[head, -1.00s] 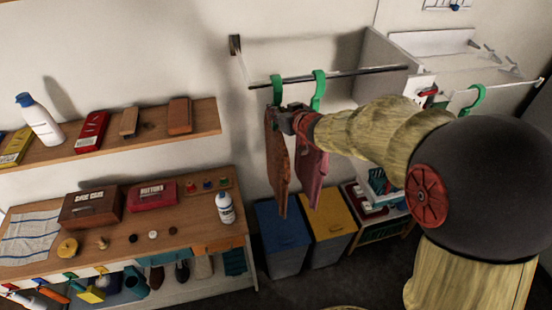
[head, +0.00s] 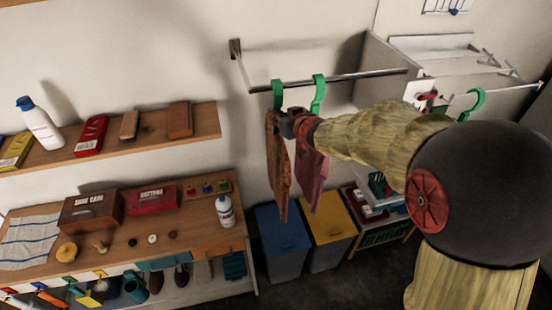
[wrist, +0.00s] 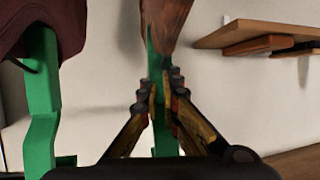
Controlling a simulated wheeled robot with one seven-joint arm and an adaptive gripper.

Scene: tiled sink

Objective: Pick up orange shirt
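The orange shirt (head: 278,170) hangs by a green hanger (head: 277,92) from the metal rod, left of a pink-red shirt (head: 313,170). My gripper (head: 284,118) is at the top of the orange shirt, just below the rod. In the wrist view, my fingers (wrist: 163,85) are close on both sides of the green hanger stem (wrist: 160,100), right by the orange shirt (wrist: 166,25), and look shut on the stem. A dark red garment and its green hanger (wrist: 42,100) are to the left there. The fingertips are partly hidden in the head view.
The rod (head: 360,77) runs out from the wall to a grey cabinet side. A wooden shelf (head: 150,140) with boxes is at the left, above a workbench (head: 190,205). Blue (head: 283,240) and yellow bins (head: 328,232) stand below the shirts.

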